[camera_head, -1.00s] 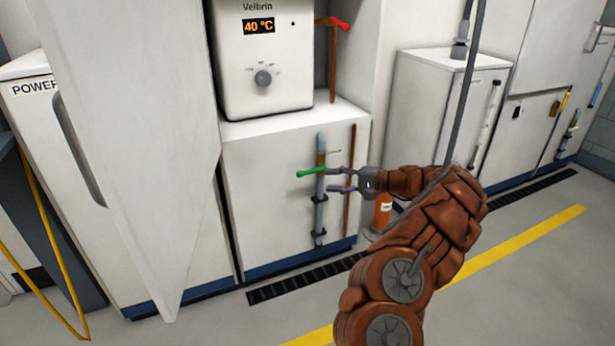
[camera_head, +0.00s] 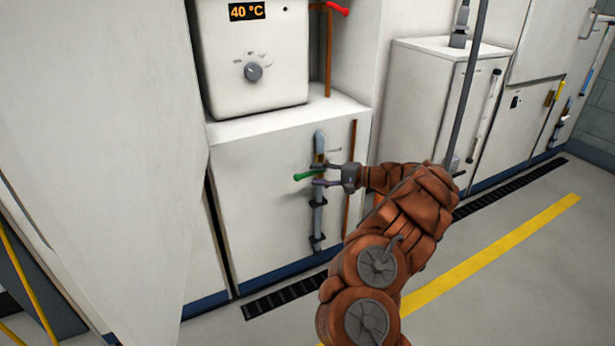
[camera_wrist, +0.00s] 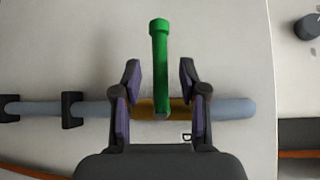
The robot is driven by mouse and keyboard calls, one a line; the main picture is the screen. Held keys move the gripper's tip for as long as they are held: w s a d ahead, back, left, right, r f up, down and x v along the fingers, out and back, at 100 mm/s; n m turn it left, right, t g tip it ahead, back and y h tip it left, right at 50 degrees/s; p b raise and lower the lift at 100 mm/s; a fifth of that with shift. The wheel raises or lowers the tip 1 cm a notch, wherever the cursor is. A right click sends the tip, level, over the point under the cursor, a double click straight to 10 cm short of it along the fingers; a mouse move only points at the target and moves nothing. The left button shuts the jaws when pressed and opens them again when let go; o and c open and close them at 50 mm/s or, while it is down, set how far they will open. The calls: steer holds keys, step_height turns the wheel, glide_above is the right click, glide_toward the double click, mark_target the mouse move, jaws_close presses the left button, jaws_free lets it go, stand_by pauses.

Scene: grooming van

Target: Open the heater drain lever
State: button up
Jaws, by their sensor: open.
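The green drain lever (camera_head: 308,175) sticks out from a brass valve on the grey-blue vertical pipe (camera_head: 318,215), on the white cabinet front below the heater. In the head view the lever points left, across the pipe. In the wrist view the green lever (camera_wrist: 160,65) stands between the two purple-padded fingers of my gripper (camera_wrist: 161,88), apart from both. The brass valve body (camera_wrist: 180,108) shows behind the fingers. My gripper (camera_head: 330,172) is open at the valve, with its fingers reaching around the lever's pivot end.
The white heater (camera_head: 252,60) with a 40 °C display stands above the cabinet. A red-handled tap (camera_head: 338,9) is on a copper pipe at its right. A copper pipe (camera_head: 351,200) runs beside the grey-blue one. A large white panel (camera_head: 110,130) fills the left. The floor at right is clear.

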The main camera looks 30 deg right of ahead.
mark_target(313, 174)
steer(key=shift+b+x, duration=0.35)
steer(key=shift+x, duration=1.45)
steer(key=shift+c, duration=0.4)
jaws_close()
